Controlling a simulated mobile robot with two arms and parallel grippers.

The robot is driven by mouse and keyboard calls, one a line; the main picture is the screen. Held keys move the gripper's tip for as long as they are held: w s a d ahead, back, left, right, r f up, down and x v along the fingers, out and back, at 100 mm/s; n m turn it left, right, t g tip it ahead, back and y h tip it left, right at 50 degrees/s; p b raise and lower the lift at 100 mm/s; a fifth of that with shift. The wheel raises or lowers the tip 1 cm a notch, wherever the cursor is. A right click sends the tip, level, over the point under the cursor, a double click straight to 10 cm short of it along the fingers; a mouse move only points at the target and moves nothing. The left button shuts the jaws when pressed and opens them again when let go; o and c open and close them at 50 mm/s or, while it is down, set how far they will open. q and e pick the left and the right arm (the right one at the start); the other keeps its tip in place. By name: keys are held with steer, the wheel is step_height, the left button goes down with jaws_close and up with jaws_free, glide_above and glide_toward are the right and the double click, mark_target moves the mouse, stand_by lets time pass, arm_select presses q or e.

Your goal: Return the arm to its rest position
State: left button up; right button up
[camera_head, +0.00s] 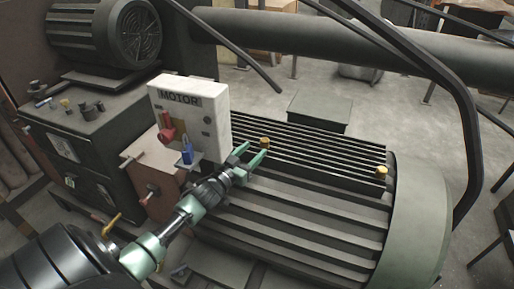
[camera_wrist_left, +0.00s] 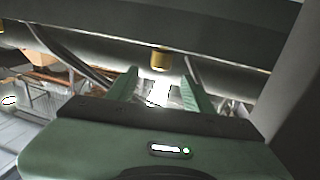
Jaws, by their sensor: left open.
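My left arm comes in from the lower left in the head view. Its green-fingered left gripper (camera_head: 254,155) is open above the ribbed grey motor housing (camera_head: 300,215), in front of the white MOTOR box (camera_head: 190,110). In the left wrist view the two green fingers of the left gripper (camera_wrist_left: 163,90) stand apart with nothing between them that I can make out. A yellow knob (camera_head: 264,142) is close to the fingertips in the head view. A yellow fitting (camera_wrist_left: 160,60) shows beyond the fingers in the wrist view. My right gripper is in neither view.
The MOTOR box carries a red switch (camera_head: 167,131) and a blue padlock-like part (camera_head: 187,153). Another yellow knob (camera_head: 381,172) sits on the housing's right. A thick dark pipe (camera_head: 300,42) and a bent black rail (camera_head: 465,110) cross behind and right. Valves and handles crowd the left.

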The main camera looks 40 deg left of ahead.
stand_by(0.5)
arm_select(q)
steer(key=s+d+f+g, duration=0.1)
steer(key=d+f, duration=0.1)
steer(key=s+d+f+g, duration=0.1)
steer(key=s+d, duration=0.1)
steer(key=s+d+f+g+y, duration=0.1)
steer(key=f, duration=0.1)
steer(key=shift+s+d+f, duration=0.3)
steer(key=shift+s+d, duration=0.05)
steer(key=shift+d, duration=0.05)
steer(key=s+d+f+m+g+h, duration=0.1)
steer(key=s+d+g, duration=0.35)
steer(key=s, duration=0.55)
steer(key=s+d+f+g, duration=0.25)
steer(key=s+d, duration=0.35)
steer(key=s, duration=0.4)
steer(key=s+d+m+g+h, duration=0.1)
steer(key=s+d+g, duration=0.45)
steer(key=s, duration=0.45)
step_height(320, 180, down, 25)
steer(key=s, duration=0.1)
steer(key=s+a+f+g, duration=0.1)
steer(key=s+a+f, duration=0.1)
steer(key=s+f, duration=1.5)
steer(key=shift+s+a+f+m+y, duration=0.2)
steer(key=shift+a+m+y, duration=0.1)
steer(key=shift+a, duration=0.1)
